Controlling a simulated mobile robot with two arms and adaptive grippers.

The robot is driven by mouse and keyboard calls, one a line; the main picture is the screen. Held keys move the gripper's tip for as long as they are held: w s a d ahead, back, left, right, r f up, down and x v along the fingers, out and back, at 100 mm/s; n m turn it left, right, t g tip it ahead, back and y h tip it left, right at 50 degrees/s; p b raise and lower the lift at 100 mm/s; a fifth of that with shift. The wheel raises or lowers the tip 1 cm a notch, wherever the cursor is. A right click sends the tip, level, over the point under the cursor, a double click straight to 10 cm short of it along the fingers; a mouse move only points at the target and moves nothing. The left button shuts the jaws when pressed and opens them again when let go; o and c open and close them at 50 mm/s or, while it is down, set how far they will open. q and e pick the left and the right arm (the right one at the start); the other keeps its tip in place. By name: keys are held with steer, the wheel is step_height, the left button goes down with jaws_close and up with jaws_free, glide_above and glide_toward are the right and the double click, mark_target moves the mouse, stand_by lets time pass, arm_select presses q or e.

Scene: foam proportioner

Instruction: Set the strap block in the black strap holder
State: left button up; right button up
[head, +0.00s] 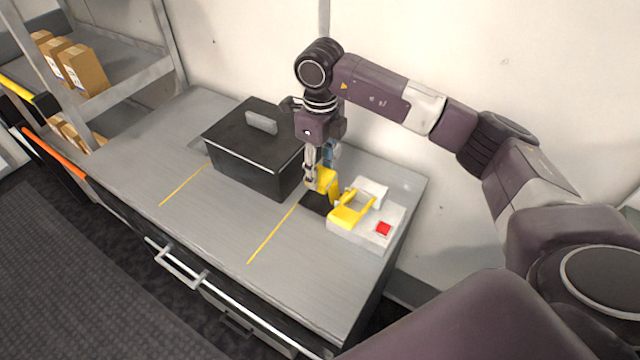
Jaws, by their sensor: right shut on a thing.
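My right gripper (313,172) points down over the counter and is shut on a yellow block (327,181), which looks like the strap block. Below the block is a low black piece (314,203), which looks like the black strap holder; it sits against the left side of a light grey unit. The block is above or at the back edge of the black piece; I cannot tell whether they touch. The gripper's fingers hide part of the block. My left gripper is not in view.
The grey unit (363,233) carries a yellow bracket (352,210) and a red button (383,229), close right of the block. A black lidded box (246,158) stands close left. The counter's (220,230) front left is clear, with yellow lines. Shelves hold cartons (82,70).

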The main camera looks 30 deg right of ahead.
step_height(320, 180, down, 3)
steer(key=shift+r, duration=0.15)
step_height(320, 180, down, 3)
steer(key=shift+f+p, duration=0.2)
steer(key=shift+p, duration=0.45)
steer(key=shift+f, duration=0.2)
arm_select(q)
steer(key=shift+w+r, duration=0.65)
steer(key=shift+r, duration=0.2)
arm_select(e)
steer(key=shift+f+b, duration=0.35)
steer(key=o, duration=1.2)
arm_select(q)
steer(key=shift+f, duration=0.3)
arm_select(e)
steer(key=shift+r, duration=0.1)
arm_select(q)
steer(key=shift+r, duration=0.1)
arm_select(e)
steer(key=shift+r, duration=0.1)
